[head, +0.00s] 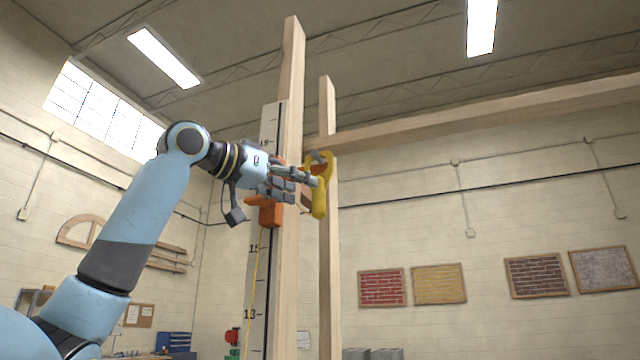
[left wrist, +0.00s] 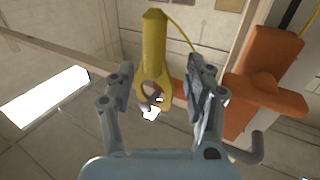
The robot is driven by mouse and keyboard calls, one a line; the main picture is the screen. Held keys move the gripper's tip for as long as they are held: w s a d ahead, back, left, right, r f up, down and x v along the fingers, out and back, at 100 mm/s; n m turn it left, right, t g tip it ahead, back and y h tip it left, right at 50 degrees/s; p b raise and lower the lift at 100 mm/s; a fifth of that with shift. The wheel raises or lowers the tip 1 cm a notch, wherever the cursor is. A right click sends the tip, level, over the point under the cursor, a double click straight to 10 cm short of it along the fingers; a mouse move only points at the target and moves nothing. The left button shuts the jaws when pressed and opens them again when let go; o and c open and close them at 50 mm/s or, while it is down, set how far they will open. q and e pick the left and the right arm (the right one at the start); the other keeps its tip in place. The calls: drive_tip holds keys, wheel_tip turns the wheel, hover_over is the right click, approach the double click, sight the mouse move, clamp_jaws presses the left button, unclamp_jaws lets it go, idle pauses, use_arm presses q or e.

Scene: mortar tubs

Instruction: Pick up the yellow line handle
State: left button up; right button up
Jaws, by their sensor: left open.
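The yellow line handle (head: 320,203) is an elongated loop-ended piece beside the wooden posts in the head view. In the left wrist view the yellow line handle (left wrist: 153,45) lies between the two fingers, its forked end toward the palm, with a gap on each side. My left gripper (head: 315,170) is open, and its fingers reach the handle in the head view, partly covering it. The gripper also shows open in the left wrist view (left wrist: 158,85). Whether a finger touches the handle is not clear. My right gripper is out of view.
An orange block (head: 265,212) sits on the marked board (head: 257,290) just below my left gripper; it is close on the right in the left wrist view (left wrist: 268,85). A tall wooden post (head: 288,270) stands close by. A wooden beam (head: 480,118) runs off right.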

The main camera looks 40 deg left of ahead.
sight(319, 191)
use_arm(q)
drive_tip(key=p+x, duration=0.1)
drive_tip(key=x, duration=0.1)
drive_tip(key=p+x, duration=0.2)
drive_tip(key=x, duration=0.1)
drive_tip(key=shift+w+d+r+p, duration=0.15)
drive_tip(key=shift+w+d+p, duration=0.1)
drive_tip(key=shift+d+p, duration=0.2)
drive_tip(key=shift+w, duration=0.1)
drive_tip(key=shift+a, duration=0.1)
drive_tip(key=shift+c, duration=0.2)
drive_tip(key=shift+s, duration=0.2)
drive_tip(key=shift+c, duration=1.1)
clamp_jaws()
